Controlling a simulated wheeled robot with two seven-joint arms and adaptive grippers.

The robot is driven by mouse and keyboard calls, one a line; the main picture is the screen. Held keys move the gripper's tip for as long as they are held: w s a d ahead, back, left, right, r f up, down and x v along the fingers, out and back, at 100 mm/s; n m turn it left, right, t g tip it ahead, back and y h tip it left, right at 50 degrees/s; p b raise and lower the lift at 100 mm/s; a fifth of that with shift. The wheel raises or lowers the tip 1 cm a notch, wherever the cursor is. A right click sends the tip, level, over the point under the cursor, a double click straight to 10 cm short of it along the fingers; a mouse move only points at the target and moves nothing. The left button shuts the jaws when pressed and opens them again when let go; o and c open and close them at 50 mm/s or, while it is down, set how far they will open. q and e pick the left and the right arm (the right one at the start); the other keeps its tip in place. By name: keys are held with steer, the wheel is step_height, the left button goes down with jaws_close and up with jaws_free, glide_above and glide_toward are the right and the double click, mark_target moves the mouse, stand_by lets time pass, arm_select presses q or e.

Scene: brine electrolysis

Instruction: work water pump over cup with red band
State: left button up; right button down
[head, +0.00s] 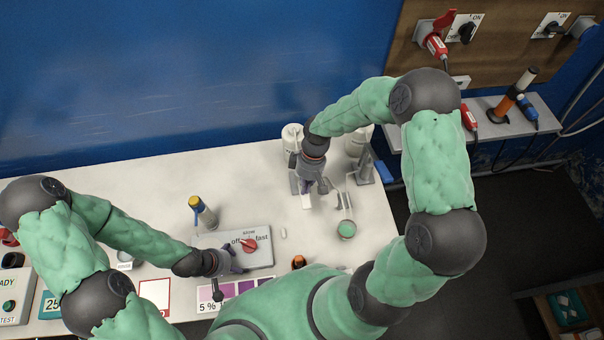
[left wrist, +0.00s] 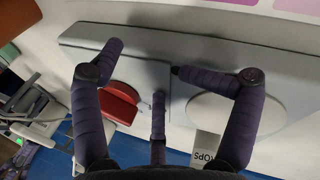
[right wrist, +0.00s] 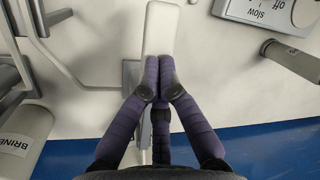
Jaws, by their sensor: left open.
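My right gripper (head: 314,190) is at the back right of the bench. In the right wrist view its fingertips (right wrist: 160,68) are together at the near end of a white, flat pump head (right wrist: 160,28); whether they touch it is unclear. In the head view a white part of the pump (head: 306,200) shows just below this gripper, and the rest is mostly hidden. I cannot make out a cup with a red band. My left gripper (head: 228,262) is open at the grey stirrer box (head: 262,258), its fingers (left wrist: 150,80) spread near the red knob (left wrist: 120,103).
A small vessel with green contents (head: 346,230) and a stand (head: 365,172) are right of my right gripper. A bottle marked BRINE (right wrist: 22,140) is close on the left in the right wrist view. The back left bench is clear.

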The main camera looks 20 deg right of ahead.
arm_select(q)
steer(key=shift+o, duration=0.4)
steer(key=shift+s+d+f, duration=0.15)
steer(key=shift+s+f, duration=0.05)
steer(key=shift+f, duration=0.25)
arm_select(e)
steer(key=shift+d+f, duration=0.15)
steer(key=shift+f, duration=0.25)
arm_select(q)
steer(key=shift+r, duration=0.1)
arm_select(e)
steer(key=shift+w+r, duration=0.15)
arm_select(q)
step_height(320, 180, up, 4)
steer(key=p, duration=0.4)
steer(key=shift+c, duration=0.4)
arm_select(e)
steer(key=v, duration=0.3)
steer(key=a+v, duration=0.1)
steer(key=v, duration=0.2)
steer(key=shift+w+a, duration=0.15)
steer(key=shift+a, duration=0.15)
